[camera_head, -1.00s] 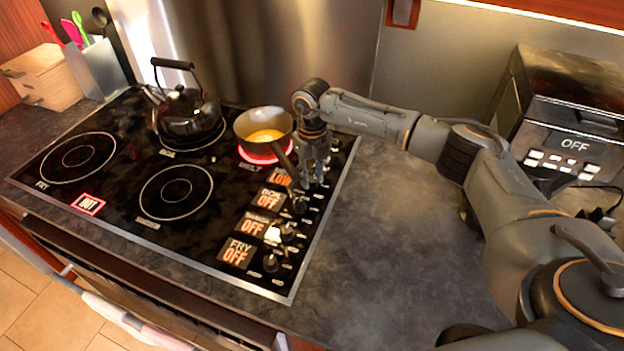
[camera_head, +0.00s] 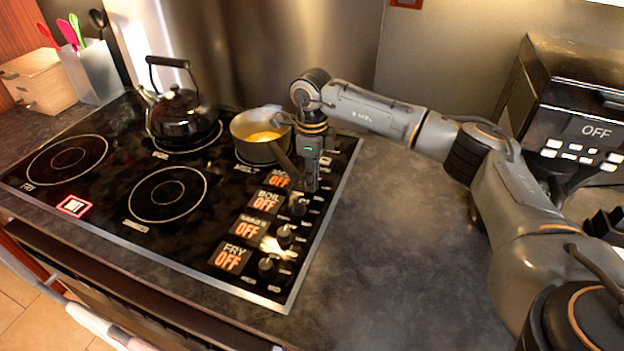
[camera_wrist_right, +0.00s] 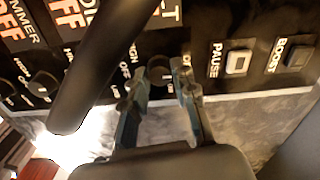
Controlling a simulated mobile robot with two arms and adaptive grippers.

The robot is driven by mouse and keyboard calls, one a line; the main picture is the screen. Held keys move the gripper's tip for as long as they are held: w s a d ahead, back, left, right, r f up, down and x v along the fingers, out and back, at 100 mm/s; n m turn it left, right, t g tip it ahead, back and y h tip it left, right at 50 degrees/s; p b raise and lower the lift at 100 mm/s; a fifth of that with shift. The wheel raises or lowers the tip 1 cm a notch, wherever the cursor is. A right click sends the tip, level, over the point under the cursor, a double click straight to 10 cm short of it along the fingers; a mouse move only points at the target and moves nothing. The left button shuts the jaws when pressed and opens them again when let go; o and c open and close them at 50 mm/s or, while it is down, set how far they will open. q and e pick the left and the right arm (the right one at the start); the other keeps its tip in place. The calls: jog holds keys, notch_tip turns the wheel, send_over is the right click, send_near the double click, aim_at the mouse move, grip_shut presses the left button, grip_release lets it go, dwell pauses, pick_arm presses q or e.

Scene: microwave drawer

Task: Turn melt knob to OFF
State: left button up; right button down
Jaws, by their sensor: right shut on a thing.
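The melt knob (camera_wrist_right: 160,76) sits between the two fingertips of my right gripper (camera_wrist_right: 158,92) in the right wrist view. In the head view my right gripper (camera_head: 311,186) points down onto the top of the knob column, shut on this knob and mostly hiding it. The melt display (camera_head: 279,180), partly covered by the pot handle, reads OFF. The pot (camera_head: 248,149) with yellow contents stands on the melt burner, which shows no red glow. My left gripper is not in view.
The pot's dark handle (camera_wrist_right: 105,65) slants close beside my right gripper. Other knobs (camera_head: 285,236) stand nearer the front, with their displays reading OFF. A kettle (camera_head: 182,116) stands at the back left. The counter right of the cooktop (camera_head: 400,235) is clear.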

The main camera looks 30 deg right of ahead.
jog(key=shift+r+n, duration=0.1)
jog(key=shift+n, duration=0.5)
jog(key=shift+w, duration=0.1)
jog(key=c, duration=1.3)
grip_release()
jog(key=shift+c, duration=0.2)
notch_tip(320, 180, up, 12)
